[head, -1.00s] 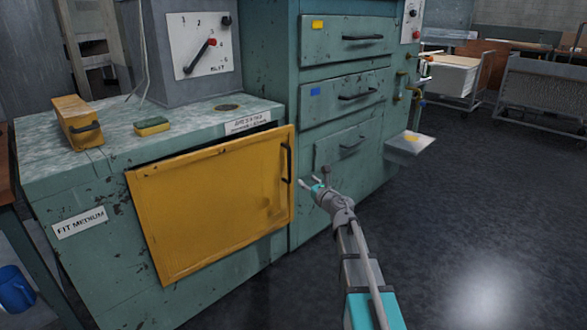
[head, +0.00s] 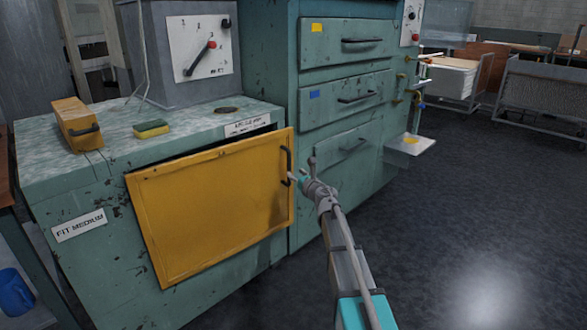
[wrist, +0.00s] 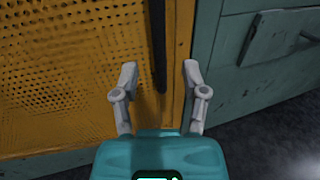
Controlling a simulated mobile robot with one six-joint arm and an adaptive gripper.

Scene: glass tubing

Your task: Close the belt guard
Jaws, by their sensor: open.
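The yellow belt guard (head: 210,210) is a hinged panel on the front of the green machine. It stands slightly ajar, with a dark gap along its top edge. Its black vertical handle (head: 288,166) is near the right edge. My gripper (head: 301,175) is at the guard's right edge, beside the handle. In the wrist view my gripper (wrist: 160,82) is open, its two grey fingers on either side of the dark handle (wrist: 158,45). I cannot tell whether they touch it. The guard's perforated face (wrist: 60,70) fills the left of that view.
A yellow box with a black handle (head: 78,122) and a sponge (head: 151,129) lie on the machine top. Drawers (head: 345,98) with black handles are right of the guard. A small shelf (head: 410,144) juts out further right. The dark floor (head: 470,220) at right is clear.

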